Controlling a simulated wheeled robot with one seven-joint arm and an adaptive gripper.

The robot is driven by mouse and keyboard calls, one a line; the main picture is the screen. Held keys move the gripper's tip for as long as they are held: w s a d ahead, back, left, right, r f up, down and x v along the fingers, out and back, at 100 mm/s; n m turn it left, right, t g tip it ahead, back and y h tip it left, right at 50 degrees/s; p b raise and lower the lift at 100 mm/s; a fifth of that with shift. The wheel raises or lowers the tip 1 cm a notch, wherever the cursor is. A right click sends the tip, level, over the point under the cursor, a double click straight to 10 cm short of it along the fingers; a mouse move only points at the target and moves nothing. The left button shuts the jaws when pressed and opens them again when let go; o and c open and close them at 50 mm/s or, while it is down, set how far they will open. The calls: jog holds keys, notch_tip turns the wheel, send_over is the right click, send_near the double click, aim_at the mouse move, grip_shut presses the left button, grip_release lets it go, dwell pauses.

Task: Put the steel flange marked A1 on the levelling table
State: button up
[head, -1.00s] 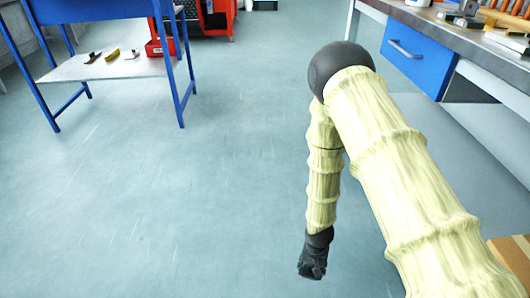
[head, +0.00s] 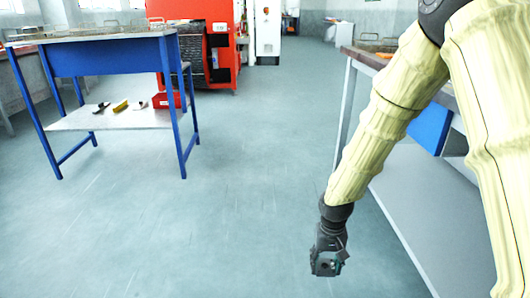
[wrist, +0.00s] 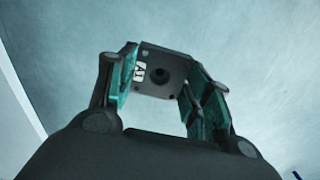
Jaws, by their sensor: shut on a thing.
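My gripper (wrist: 158,92) is shut on the steel flange (wrist: 170,63), a dark square plate with a round hole and a white label reading A1. The flange sits between the two teal-padded fingers in the wrist view. In the head view my gripper (head: 328,262) hangs low over open floor, right of centre, and the flange is small and hard to make out there. A blue-legged table (head: 110,36) with a grey top stands at the upper left, well away from my gripper. I cannot tell whether it is the levelling table.
The blue table's lower shelf (head: 75,121) carries small tools and a red bin (head: 168,100). A red machine with a dark mesh belt (head: 200,58) stands behind. A workbench with a blue drawer (head: 430,127) is at the right, partly behind my arm. The floor between is clear.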

jog(key=shift+n, duration=0.4)
notch_tip(320, 180, up, 7)
jog(key=shift+s+f+p, duration=0.1)
jog(key=shift+p, duration=0.2)
notch_tip(320, 180, up, 11)
jog(key=p, duration=1.7)
notch_tip(320, 180, up, 11)
jog(key=p, duration=1.9)
send_over(325, 269)
jog(key=s, duration=0.2)
jog(key=shift+s+d+r+p, duration=0.1)
jog(key=shift+r+p, duration=0.65)
jog(key=shift+p, duration=0.05)
